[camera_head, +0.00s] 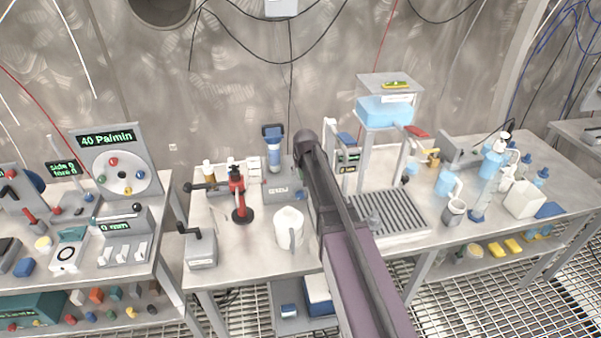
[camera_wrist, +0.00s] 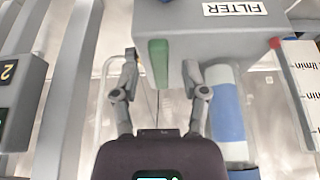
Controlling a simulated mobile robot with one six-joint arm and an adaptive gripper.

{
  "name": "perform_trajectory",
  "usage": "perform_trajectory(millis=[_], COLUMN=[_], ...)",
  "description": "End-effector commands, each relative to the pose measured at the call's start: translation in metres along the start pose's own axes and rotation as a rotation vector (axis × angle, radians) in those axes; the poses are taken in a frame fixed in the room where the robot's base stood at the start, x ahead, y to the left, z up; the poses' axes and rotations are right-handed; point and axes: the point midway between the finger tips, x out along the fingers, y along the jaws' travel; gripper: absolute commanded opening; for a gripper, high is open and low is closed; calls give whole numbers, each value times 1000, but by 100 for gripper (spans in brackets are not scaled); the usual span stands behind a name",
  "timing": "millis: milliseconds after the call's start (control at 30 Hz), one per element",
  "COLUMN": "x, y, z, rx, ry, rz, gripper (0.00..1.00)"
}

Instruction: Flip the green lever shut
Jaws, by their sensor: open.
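The green lever (camera_wrist: 158,66) shows in the wrist view as a short green bar at the left end of a grey housing labelled FILTER (camera_wrist: 190,20). My gripper (camera_wrist: 161,58) is open, with one finger on each side of the lever in the picture. I see a gap on both sides, wider on the right. I cannot tell whether the lever is level with the fingertips in depth. In the head view my arm runs over the middle bench, and I cannot make out the lever or my fingers there.
A blue and white cylinder (camera_wrist: 228,110) sits below the housing, close to my right finger. A red knob (camera_wrist: 274,43) is on the housing's right. In the head view, a white jug (camera_head: 287,229) and a red stand (camera_head: 239,196) stand left of my arm; a grated tray (camera_head: 428,222) is right.

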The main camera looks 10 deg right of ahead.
Motion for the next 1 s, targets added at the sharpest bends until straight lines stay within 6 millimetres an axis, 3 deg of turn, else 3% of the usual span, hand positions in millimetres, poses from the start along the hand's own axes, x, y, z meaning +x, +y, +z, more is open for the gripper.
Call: perform_trajectory(millis=[133, 167, 333, 500, 1000], x=[0, 0, 0, 0, 0], y=[0, 0, 0, -5, 17], z=[0, 0, 0, 0, 0], rx=[0, 0, 0, -2, 68], ry=[0, 0, 0, 0, 0], rz=[0, 0, 0, -1, 31], gripper=[57, 51, 1, 0, 0])
